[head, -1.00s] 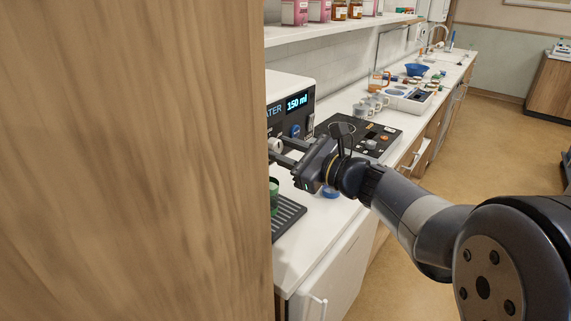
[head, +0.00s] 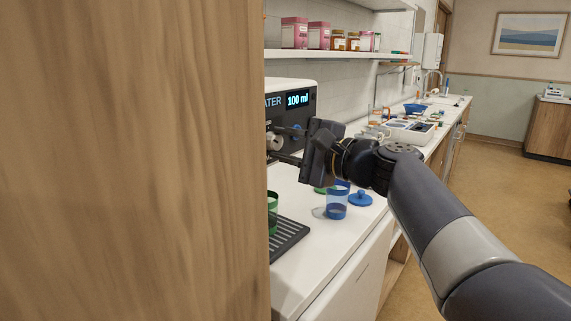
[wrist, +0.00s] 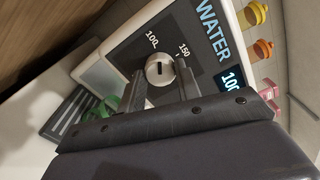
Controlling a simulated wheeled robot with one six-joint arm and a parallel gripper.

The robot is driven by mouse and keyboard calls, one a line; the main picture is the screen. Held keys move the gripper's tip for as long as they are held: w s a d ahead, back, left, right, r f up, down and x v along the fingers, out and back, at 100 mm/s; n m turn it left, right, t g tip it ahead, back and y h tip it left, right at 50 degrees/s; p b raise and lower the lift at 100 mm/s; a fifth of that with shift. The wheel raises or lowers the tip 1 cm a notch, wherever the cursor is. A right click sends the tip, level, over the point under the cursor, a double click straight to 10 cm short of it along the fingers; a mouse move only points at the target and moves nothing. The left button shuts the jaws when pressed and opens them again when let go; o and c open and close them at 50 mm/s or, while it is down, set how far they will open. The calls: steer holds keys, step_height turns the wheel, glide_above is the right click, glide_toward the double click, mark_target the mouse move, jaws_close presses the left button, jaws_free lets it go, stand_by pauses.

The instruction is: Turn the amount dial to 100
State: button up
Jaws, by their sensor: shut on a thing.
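The amount dial (head: 274,142) is a round silver knob on the dark front panel of the water dispenser (head: 310,101). In the wrist view the dial (wrist: 160,69) sits between my fingers, with the marks 100 and 150 printed beside it. The display (head: 298,100) reads 100 ml; part of it also shows in the wrist view (wrist: 231,79). My gripper (head: 284,144) is shut on the dial, one finger on each side, and is rolled over. The wooden panel at left hides part of the dispenser in the head view.
A large wooden panel (head: 130,160) fills the left of the head view. A blue-tinted cup (head: 337,203) and blue lid (head: 360,198) stand on the white counter under my wrist.

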steer(key=shift+f+n+b, duration=0.15)
steer(key=shift+n+b, duration=1)
steer(key=shift+n, duration=0.05)
steer(key=o, duration=1)
steer(key=v, duration=1.1)
steer(key=shift+w+a, duration=0.1)
steer(key=shift+a, duration=0.1)
steer(key=x, duration=1)
steer(key=shift+w+a, duration=0.25)
